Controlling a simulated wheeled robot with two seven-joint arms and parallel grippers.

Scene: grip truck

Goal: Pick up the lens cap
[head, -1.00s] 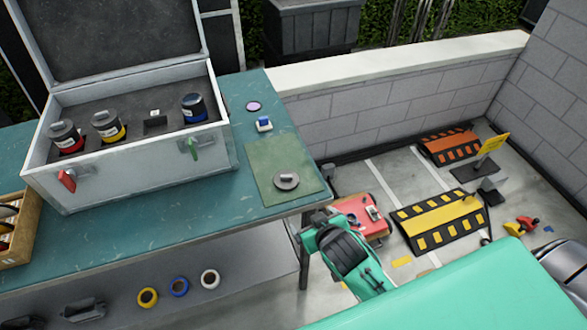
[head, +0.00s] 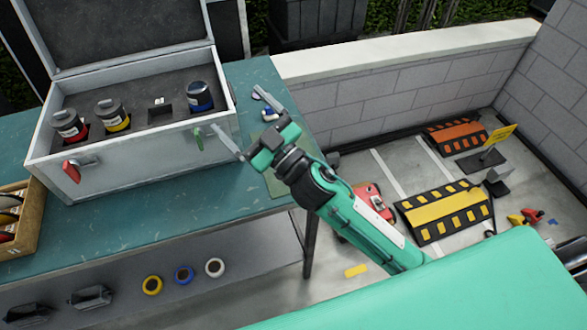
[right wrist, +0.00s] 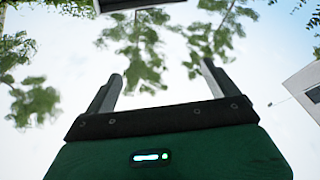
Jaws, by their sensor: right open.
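My right gripper (head: 236,109) is raised over the right end of the workbench, fingers spread wide and empty. In the right wrist view, the open gripper (right wrist: 162,72) has only sky and tree branches between and beyond its fingers. The lens cap cannot be seen now; a dark round disc with a raised grip lay on the green mat (head: 275,186) in the earlier head view, and my right gripper and forearm now cover that spot. My left gripper is not in view.
An open grey case (head: 130,165) with red, yellow and blue-banded lenses stands on the teal workbench (head: 170,225). A small blue-and-white item (head: 269,114) is partly hidden by the gripper. A wooden tray (head: 40,230) is at the left. The bench front is clear.

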